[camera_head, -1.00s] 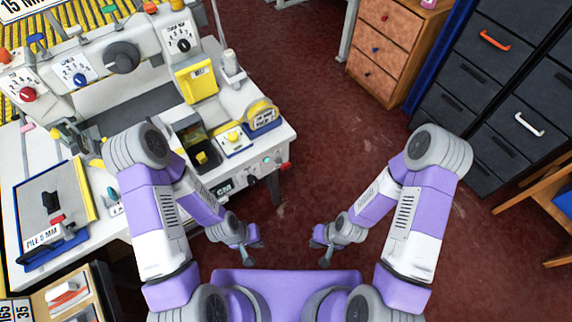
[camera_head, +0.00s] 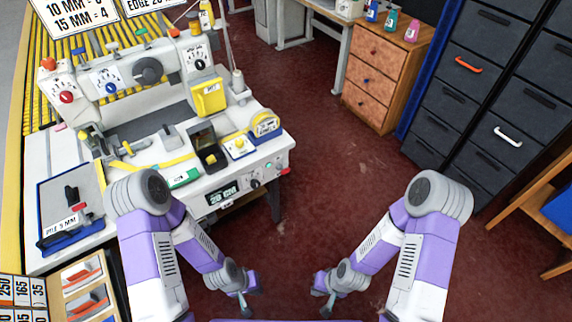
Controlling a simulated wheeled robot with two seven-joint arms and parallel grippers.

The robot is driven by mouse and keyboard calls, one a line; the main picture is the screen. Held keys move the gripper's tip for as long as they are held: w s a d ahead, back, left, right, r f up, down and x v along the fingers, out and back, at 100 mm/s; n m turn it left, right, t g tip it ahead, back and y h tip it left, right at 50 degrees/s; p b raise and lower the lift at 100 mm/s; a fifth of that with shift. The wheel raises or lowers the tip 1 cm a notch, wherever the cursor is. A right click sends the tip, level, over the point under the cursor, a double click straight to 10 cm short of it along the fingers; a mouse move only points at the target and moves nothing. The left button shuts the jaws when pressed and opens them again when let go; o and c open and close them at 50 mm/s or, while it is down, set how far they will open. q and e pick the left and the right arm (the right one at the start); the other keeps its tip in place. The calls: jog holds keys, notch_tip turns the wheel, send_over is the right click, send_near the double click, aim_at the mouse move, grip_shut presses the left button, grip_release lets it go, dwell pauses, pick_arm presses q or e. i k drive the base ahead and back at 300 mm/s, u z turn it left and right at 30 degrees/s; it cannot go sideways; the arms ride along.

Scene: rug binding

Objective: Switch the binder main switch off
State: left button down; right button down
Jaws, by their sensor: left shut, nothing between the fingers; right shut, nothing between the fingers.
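The white binder (camera_head: 178,150) stands on the left, with several dials on its upper body. Its front panel carries a lit display (camera_head: 222,193) reading "20 CM", a small knob (camera_head: 255,183), a green button or lamp (camera_head: 269,167) and a red part (camera_head: 285,171) at the right end. I cannot tell for certain which of these is the main switch, or its position. My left gripper (camera_head: 246,303) is shut and empty, below and apart from the panel. My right gripper (camera_head: 328,307) is shut and empty over the floor, further right.
A blue-edged tray (camera_head: 45,211) lies on the bench's left part. A wooden drawer unit (camera_head: 370,82) and dark cabinets (camera_head: 452,105) stand at back right, with a wooden chair or stand (camera_head: 545,235) at far right. Red floor (camera_head: 310,150) between is clear.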

aim_at(284, 170)
jog(key=z, duration=0.6)
jog(key=i, duration=1.15)
jog(key=u, duration=0.6)
